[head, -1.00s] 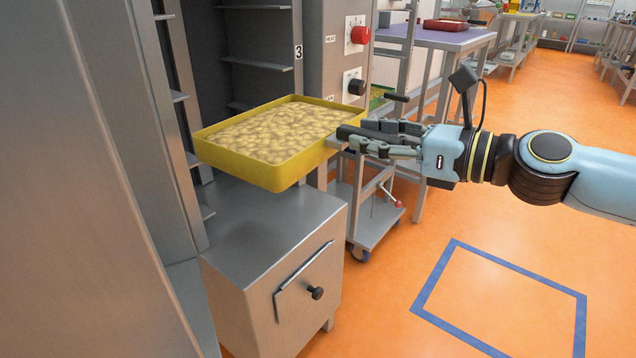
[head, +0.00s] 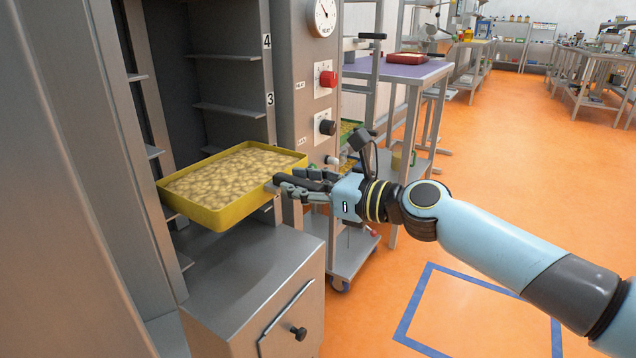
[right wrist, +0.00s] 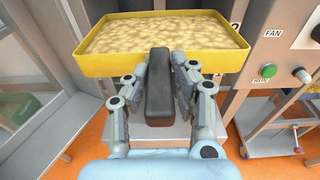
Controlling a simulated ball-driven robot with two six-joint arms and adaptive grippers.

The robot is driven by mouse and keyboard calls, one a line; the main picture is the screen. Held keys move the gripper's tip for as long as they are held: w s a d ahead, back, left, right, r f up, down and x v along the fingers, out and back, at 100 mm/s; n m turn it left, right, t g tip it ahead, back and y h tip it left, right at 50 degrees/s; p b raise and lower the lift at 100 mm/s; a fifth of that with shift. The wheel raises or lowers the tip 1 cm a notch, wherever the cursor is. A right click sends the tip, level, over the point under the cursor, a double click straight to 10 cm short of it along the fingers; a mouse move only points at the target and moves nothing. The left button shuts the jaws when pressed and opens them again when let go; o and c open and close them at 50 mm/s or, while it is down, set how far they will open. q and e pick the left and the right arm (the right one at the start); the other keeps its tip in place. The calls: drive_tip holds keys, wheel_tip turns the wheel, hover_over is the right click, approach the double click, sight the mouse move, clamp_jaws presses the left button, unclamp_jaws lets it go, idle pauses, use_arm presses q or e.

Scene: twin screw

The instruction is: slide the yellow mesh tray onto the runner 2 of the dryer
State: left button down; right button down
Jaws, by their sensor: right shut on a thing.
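The yellow mesh tray (head: 228,215), filled with pale lumpy pieces, is held level in front of the open dryer (head: 225,75). It also shows in the right wrist view (right wrist: 215,62). My right gripper (head: 284,184) is shut on the tray's dark handle (right wrist: 158,90) at its right side. The tray's far left part is at the dryer's opening, above the steel cabinet below. Runners (head: 230,110) show inside, with labels 3 and 4 on the right post. The label for runner 2 is hidden in the head view, near the tray. My left gripper is not in view.
A control panel with a red knob (head: 328,79) and a black knob (head: 327,127) is right of the opening. A steel cabinet (head: 240,265) stands below the tray. A wheeled trolley (head: 350,250) and a purple-topped table (head: 400,70) stand behind. Orange floor at right is clear.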

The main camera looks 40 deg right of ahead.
sight(275, 176)
drive_tip(key=x, duration=0.4)
drive_tip(key=r+x, duration=0.1)
drive_tip(key=x, duration=0.8)
drive_tip(key=shift+w+a+r, duration=0.15)
drive_tip(key=shift+w+r, duration=0.2)
drive_tip(key=shift+r, duration=0.05)
drive_tip(key=shift+x, duration=0.85)
drive_tip(key=shift+r, duration=0.15)
drive_tip(key=shift+f+b, duration=0.45)
drive_tip(key=shift+f, duration=0.05)
drive_tip(key=c, duration=1)
unclamp_jaws()
drive_tip(key=shift+f, duration=0.15)
drive_tip(key=v, duration=1.2)
